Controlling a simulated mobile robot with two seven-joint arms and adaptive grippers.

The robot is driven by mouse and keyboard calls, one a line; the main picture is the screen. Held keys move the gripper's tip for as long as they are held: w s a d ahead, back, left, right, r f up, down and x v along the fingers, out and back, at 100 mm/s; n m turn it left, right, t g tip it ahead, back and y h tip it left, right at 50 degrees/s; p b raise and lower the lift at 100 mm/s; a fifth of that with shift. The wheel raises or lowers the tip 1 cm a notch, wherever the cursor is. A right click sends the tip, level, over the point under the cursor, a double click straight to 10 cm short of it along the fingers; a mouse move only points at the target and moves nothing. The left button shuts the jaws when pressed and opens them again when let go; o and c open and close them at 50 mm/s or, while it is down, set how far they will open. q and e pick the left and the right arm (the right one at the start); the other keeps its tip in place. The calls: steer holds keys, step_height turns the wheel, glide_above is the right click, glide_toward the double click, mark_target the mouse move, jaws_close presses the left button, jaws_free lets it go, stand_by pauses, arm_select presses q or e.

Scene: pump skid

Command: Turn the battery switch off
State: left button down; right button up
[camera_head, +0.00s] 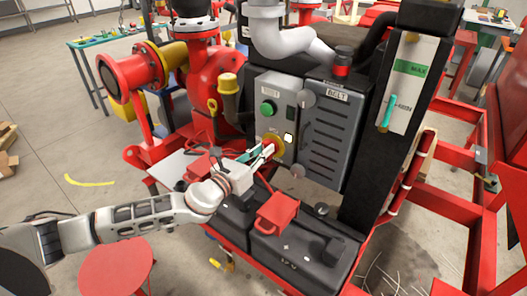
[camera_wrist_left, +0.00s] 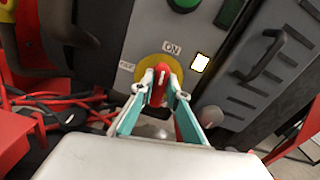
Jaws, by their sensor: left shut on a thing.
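The battery switch (camera_wrist_left: 162,72) is a red handle on a yellow round plate (camera_wrist_left: 145,66), with an ON label (camera_wrist_left: 172,48) above it and an OFF label (camera_wrist_left: 126,67) to its left. In the left wrist view the handle points up toward ON. The yellow plate also shows low on the grey control panel (camera_head: 273,88) in the head view. My left gripper (camera_wrist_left: 160,95) is shut on the red handle, with one finger on each side of it. It also shows at the panel in the head view (camera_head: 268,151). My right gripper is not in view.
A green button (camera_head: 268,109) and a lit white square (camera_head: 288,138) are on the panel near the switch. The belt guard (camera_head: 328,135) stands to its right. Black batteries and a red terminal cover (camera_head: 278,213) lie below, with red cables (camera_wrist_left: 62,105) left of the gripper.

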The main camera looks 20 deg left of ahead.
arm_select(q)
steer(key=shift+w+a+f+n+p, duration=0.15)
steer(key=shift+n+p, duration=0.3)
steer(key=shift+n, duration=2.2)
steer(key=shift+s+a+f+n+p, duration=0.15)
steer(key=shift+n+p, duration=0.35)
steer(key=shift+n, duration=2.1)
steer(key=shift+w+a+f+n+p, duration=0.2)
steer(key=shift+n+p, duration=0.25)
steer(key=shift+n, duration=2.2)
steer(key=c, duration=2)
jaws_free()
